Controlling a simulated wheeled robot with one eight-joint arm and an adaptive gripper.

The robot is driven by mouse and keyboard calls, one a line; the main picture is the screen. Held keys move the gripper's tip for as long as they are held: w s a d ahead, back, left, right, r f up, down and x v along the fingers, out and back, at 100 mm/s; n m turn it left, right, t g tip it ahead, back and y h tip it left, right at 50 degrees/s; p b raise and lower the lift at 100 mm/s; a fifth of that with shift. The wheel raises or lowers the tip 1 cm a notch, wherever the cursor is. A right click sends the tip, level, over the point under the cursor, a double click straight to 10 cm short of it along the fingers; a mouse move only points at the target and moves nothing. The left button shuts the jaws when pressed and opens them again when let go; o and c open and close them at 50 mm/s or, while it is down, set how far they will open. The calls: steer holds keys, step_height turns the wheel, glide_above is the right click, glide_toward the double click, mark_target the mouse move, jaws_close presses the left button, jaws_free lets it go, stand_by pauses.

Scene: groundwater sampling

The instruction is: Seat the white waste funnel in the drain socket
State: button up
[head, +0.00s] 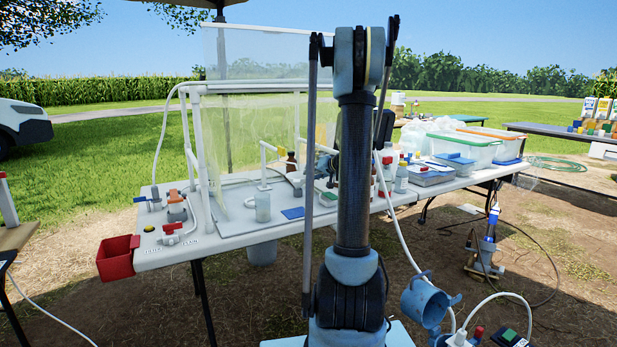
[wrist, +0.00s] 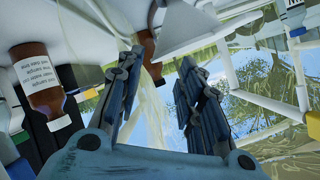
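A pale white cone that looks like the waste funnel (wrist: 192,28) shows at the top of the wrist view, beyond my fingertips and slightly right. My gripper (wrist: 162,62) is open, with its two dark fingers apart and nothing between them. The funnel appears clear of the fingers. In the head view my upright arm covers the middle of the worktable, and I cannot make out the funnel there. Lettering that seems to read "DRAIN" is on the table's left end, near a red-handled valve (head: 172,232). The drain socket itself is not clear.
The white worktable (head: 235,232) carries a clear-sided white frame (head: 188,130). A red bin (head: 117,258) hangs at its left end. Several bottles and lidded tubs (head: 464,150) fill the right side.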

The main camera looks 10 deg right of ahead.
steer(key=v, duration=0.6)
steer(key=shift+s+d, duration=0.1)
steer(key=shift+s, duration=0.05)
steer(key=s+a+f+n+g, duration=0.1)
steer(key=s+a+g, duration=0.1)
steer(key=s+a, duration=0.35)
steer(key=s+a+f+g+h, duration=0.1)
steer(key=s+a+g, duration=0.1)
steer(key=s, duration=0.7)
steer(key=s+a+f+n+g, duration=0.1)
steer(key=s+a, duration=0.3)
steer(key=s, duration=0.4)
steer(key=s+d+f+g+h, duration=0.1)
steer(key=s+f, duration=0.2)
steer(key=s, duration=0.5)
steer(key=s+f+g+h, duration=0.2)
steer(key=s+f, duration=0.2)
steer(key=s, duration=0.5)
steer(key=s+d+f+g+h, duration=0.1)
steer(key=s+f, duration=0.2)
steer(key=s, duration=0.5)
steer(key=shift+s+d+f+g+h, duration=0.2)
steer(key=shift+d+f+g+h, duration=0.1)
steer(key=shift+f+h, duration=0.1)
